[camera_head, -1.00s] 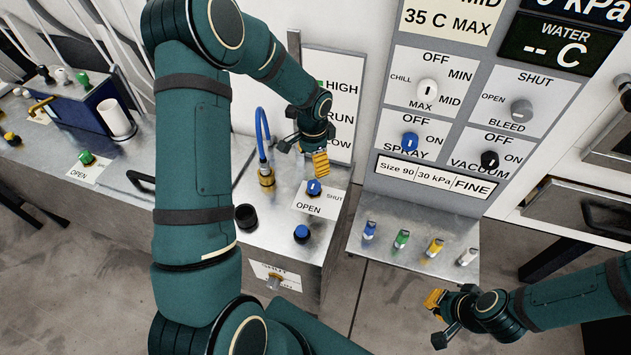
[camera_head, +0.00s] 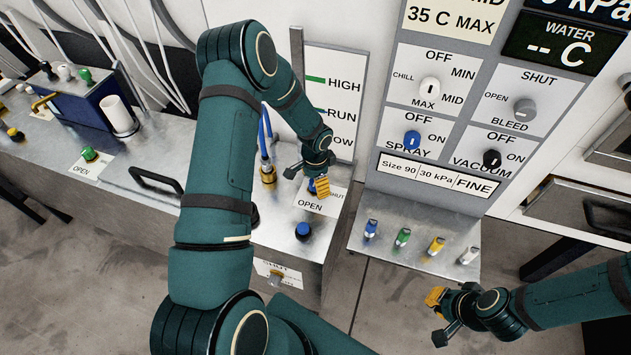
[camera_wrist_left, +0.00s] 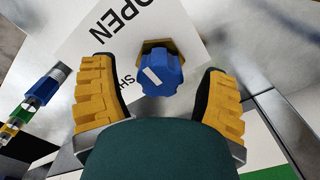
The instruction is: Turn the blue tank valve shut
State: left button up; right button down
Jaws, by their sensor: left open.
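The blue tank valve is a lobed blue knob (camera_wrist_left: 163,75) with a white bar on its face, on a brass fitting. It sits by a white OPEN/SHUT label (camera_wrist_left: 88,50). In the left wrist view my left gripper (camera_wrist_left: 160,98) is open, with one yellow finger on each side of the knob and gaps showing between. My right gripper (camera_head: 436,318) hangs empty, apparently open, at the lower right, away from the valve.
A brass fitting with a blue hose (camera_head: 267,172) stands just left of the valve. A blue button (camera_head: 303,231) is in front of it. Several coloured plugs (camera_head: 403,237) stand on a shelf to the right, below the control panel (camera_head: 440,185). A black handle (camera_head: 155,181) lies left.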

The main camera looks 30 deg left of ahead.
pick_arm(q)
jog(key=c, duration=1.2)
jog(key=shift+c, duration=0.2)
